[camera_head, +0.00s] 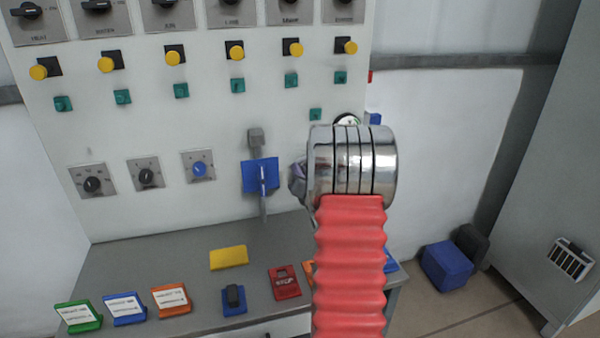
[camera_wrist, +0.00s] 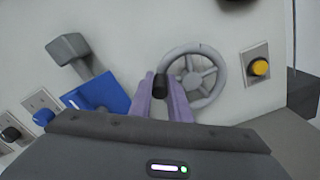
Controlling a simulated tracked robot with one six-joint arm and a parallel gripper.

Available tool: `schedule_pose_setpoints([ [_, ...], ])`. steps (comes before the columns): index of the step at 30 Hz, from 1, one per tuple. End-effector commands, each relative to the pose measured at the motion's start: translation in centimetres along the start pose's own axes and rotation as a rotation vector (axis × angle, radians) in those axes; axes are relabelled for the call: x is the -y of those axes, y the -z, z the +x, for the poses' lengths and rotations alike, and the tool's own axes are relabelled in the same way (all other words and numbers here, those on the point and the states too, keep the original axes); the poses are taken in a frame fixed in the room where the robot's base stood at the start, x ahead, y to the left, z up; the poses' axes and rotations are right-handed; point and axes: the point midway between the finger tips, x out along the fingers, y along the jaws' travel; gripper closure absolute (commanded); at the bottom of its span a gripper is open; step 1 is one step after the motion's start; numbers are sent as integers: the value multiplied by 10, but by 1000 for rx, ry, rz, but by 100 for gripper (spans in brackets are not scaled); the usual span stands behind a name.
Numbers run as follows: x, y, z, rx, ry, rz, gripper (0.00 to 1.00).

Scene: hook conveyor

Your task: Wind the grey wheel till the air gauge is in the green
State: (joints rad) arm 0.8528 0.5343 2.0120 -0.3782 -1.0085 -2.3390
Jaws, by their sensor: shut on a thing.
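The grey wheel (camera_wrist: 193,79), a spoked handwheel on the upright panel, shows in the wrist view just right of my gripper. My gripper (camera_wrist: 161,88), with purple fingers, is shut on the wheel's dark handle (camera_wrist: 160,82) at the left side of the rim. In the head view my gripper (camera_head: 298,180) shows only in part, and my arm hides the wheel. A round dial (camera_head: 347,120), which looks like the air gauge, peeks out above my arm. Its lower part is hidden and I cannot read its needle.
A blue plate with a grey lever (camera_head: 261,175) stands left of the wheel. A yellow button (camera_wrist: 259,67) sits to its right. Below, the desk (camera_head: 170,250) holds coloured labels, a red STOP label (camera_head: 284,283) and a yellow block (camera_head: 228,257). A blue box (camera_head: 446,266) stands on the floor.

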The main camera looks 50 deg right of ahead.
Motion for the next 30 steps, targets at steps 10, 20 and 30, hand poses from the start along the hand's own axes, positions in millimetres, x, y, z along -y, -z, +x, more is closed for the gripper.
schedule_pose_setpoints([
  [10, 1, 0, 0, 0, 2, 2, 65],
  [20, 0, -1, -3, 1, 1, 1, 65],
  [30, 1, -1, -42, 1, 3, 2, 65],
])
